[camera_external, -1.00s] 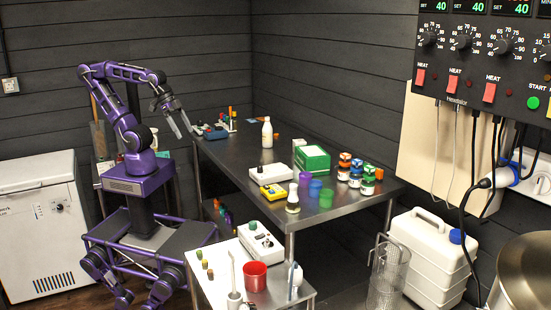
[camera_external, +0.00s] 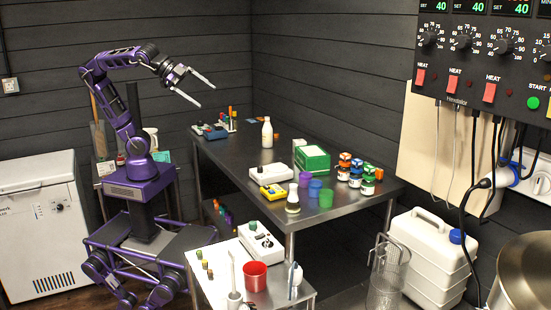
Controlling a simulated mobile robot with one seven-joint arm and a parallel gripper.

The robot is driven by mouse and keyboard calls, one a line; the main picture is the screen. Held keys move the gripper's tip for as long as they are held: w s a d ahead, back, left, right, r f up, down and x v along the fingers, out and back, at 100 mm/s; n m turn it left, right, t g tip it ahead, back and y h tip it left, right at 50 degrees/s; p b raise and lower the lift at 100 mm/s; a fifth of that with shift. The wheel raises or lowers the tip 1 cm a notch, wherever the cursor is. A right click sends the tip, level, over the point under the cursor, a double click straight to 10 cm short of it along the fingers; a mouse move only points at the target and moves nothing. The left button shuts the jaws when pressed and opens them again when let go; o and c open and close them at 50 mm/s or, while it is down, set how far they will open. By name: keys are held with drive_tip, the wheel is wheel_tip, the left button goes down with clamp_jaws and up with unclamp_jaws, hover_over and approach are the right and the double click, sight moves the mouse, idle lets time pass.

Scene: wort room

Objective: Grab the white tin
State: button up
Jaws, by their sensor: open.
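My gripper (camera_external: 207,96) is open and empty, raised in the air above the left end of the steel table (camera_external: 226,157), with its two long fingers apart. It touches nothing. I cannot clearly make out a white tin. A white bottle (camera_external: 267,134) stands upright on the table, right of and below my gripper in the picture. A small white-sided block shows at the left side of the green box (camera_external: 313,159), partly hidden, and I cannot tell what it is.
Jars with orange and green lids (camera_external: 368,178), coloured cups (camera_external: 326,198), a yellow meter (camera_external: 274,192) and a small white flask (camera_external: 292,202) crowd the table's near right. A red cup (camera_external: 255,276) stands on the low front table. The table's left middle is clear.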

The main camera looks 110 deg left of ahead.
drive_tip(key=w+d+r+m+t+h+b, duration=0.2)
drive_tip(key=w+d+r+m+t, duration=0.1)
drive_tip(key=w+d+r, duration=0.6)
wheel_tip(320, 180, up, 14)
drive_tip(key=s+a+r+t+h, duration=0.1)
drive_tip(key=t+h, duration=0.1)
drive_tip(key=h, duration=0.1)
drive_tip(key=w+a+f+n+y, duration=0.15)
drive_tip(key=w+a+f, duration=0.3)
drive_tip(key=a, duration=0.55)
drive_tip(key=w+a+f+n+y, duration=0.1)
drive_tip(key=w+a+f+n, duration=0.25)
drive_tip(key=a+f, duration=0.4)
drive_tip(key=w+a+f+n+y, duration=0.1)
drive_tip(key=w+a+f+y, duration=0.3)
drive_tip(key=a, duration=0.8)
drive_tip(key=n+g+y+p, duration=0.2)
drive_tip(key=n+g+y, duration=0.2)
drive_tip(key=n, duration=0.5)
approach(298, 141)
drive_tip(key=x, duration=0.5)
drive_tip(key=shift+f, duration=0.2)
drive_tip(key=shift+x, duration=2.9)
drive_tip(key=shift+a+r, duration=0.15)
drive_tip(key=shift+r, duration=0.05)
drive_tip(key=c, duration=1.5)
